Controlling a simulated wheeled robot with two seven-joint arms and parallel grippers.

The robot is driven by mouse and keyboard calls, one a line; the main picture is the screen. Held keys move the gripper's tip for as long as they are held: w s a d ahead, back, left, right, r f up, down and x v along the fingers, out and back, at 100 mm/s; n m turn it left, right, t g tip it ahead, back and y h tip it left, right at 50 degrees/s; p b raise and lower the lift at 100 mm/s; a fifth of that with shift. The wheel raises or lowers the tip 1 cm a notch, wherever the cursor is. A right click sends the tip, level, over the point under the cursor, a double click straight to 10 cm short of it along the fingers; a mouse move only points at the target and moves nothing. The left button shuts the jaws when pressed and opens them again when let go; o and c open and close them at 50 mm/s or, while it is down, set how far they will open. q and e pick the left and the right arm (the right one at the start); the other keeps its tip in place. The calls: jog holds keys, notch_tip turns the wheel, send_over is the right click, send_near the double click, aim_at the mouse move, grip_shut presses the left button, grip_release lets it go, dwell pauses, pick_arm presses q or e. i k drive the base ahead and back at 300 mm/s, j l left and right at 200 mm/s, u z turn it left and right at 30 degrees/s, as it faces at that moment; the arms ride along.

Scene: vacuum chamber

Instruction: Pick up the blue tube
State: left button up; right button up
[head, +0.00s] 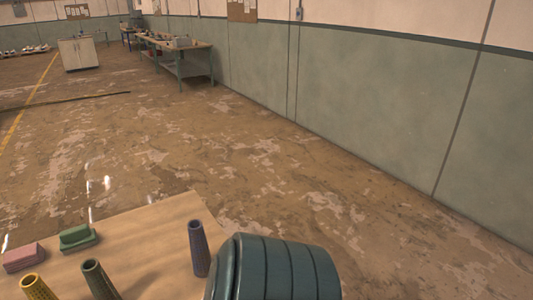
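A blue-grey tapered tube (199,249), the only bluish tube in view, stands upright on the wooden table (150,235) near its right side. It is just left of a large dark teal ribbed body (275,270), and a narrow gap seems to lie between them. A dark green tube (99,280) and a yellow tube (36,288) stand farther left, cut off by the bottom edge of the picture. Neither of my grippers shows in the head view.
A green block (78,238) and a pink block (24,257) lie at the table's left. The table's middle is bare. Beyond it is open worn floor (250,170), with a workbench (178,55) and a white cabinet (77,53) far off by the wall.

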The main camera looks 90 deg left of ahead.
aim_at(202, 259)
jog(key=u, duration=0.4)
jog(key=l+u, duration=0.15)
jog(key=u, duration=0.65)
jog(key=l+u, duration=0.15)
jog(key=u, duration=0.25)
jog(key=l+u, duration=0.2)
jog(key=u, duration=0.25)
jog(key=k+l+u, duration=0.1)
jog(key=u, duration=0.4)
jog(key=k+l+u, duration=0.1)
jog(key=u, duration=0.35)
jog(key=k+l+u, duration=0.35)
jog(key=u, duration=0.2)
jog(key=k+l, duration=0.15)
jog(key=k, duration=0.35)
